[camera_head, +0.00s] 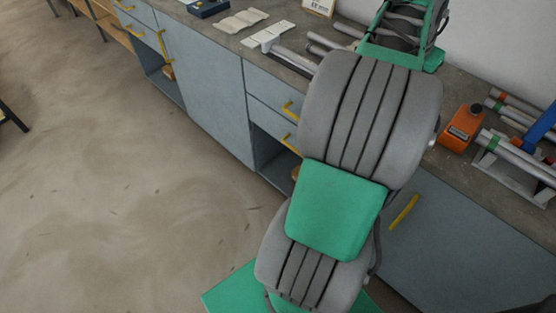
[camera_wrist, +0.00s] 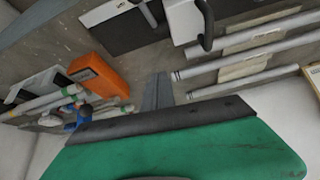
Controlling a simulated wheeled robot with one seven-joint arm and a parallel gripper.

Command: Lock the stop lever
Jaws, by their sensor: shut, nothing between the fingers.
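My gripper (camera_wrist: 157,88) shows in the wrist view as two grey fingers, shut together and empty, in front of its dark bar and green body. It points at the bench top. Two dark curved handles, one at the top centre (camera_wrist: 207,26) and one to its left (camera_wrist: 148,13), stand at pale and black fixture parts beyond the fingers. I cannot tell which part is the stop lever, or whether it is locked. The fingers appear apart from both handles.
An orange block (camera_head: 462,126) stands on the bench (camera_head: 437,160), right of my arm. Beside it, tubes (camera_head: 520,155) rest on a pale rack near a blue part (camera_head: 541,128). More grey tubes (camera_wrist: 245,70) lie at right in the wrist view. Floor at left is clear.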

